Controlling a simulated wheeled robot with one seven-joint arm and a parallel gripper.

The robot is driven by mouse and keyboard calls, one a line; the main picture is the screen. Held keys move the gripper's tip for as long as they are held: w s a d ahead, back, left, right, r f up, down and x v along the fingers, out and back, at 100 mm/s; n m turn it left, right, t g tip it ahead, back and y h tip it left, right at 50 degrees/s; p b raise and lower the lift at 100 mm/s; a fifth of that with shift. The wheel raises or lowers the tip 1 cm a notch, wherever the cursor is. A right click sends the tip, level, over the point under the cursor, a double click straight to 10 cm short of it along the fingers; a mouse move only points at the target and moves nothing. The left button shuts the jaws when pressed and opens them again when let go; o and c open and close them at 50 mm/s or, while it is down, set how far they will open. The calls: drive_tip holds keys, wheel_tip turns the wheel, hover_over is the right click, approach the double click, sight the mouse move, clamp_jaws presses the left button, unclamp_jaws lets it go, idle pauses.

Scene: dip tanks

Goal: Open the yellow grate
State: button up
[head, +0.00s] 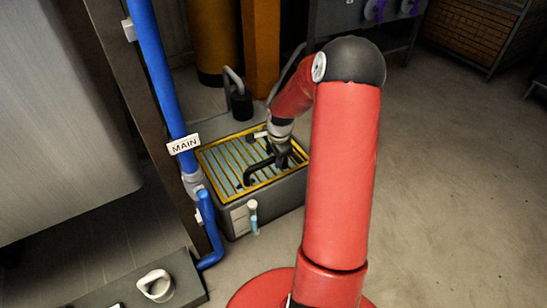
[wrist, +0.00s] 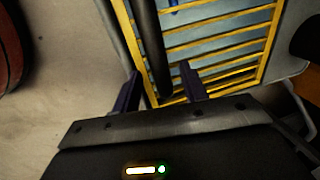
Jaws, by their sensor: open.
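The yellow grate (head: 222,165) lies flat and shut over the top of a grey tank (head: 284,197) in the head view. A black bar handle (head: 258,170) stands up from it. In the wrist view the grate's yellow bars (wrist: 222,45) fill the upper middle, and the dark handle (wrist: 151,45) runs down between my fingers. My gripper (wrist: 160,88) is open, with one finger on each side of the handle's near end. I cannot tell whether either finger touches it. In the head view my gripper (head: 281,157) is partly hidden beside the handle.
A blue pipe (head: 161,75) with a MAIN sign (head: 184,144) stands left of the tank. A black pump-like fitting (head: 240,104) with a grey hose is behind the grate. A yellow post (head: 261,60) stands further back. Open floor (head: 450,170) lies to the right.

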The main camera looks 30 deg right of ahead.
drive_tip(key=shift+f, duration=0.35)
clamp_jaws()
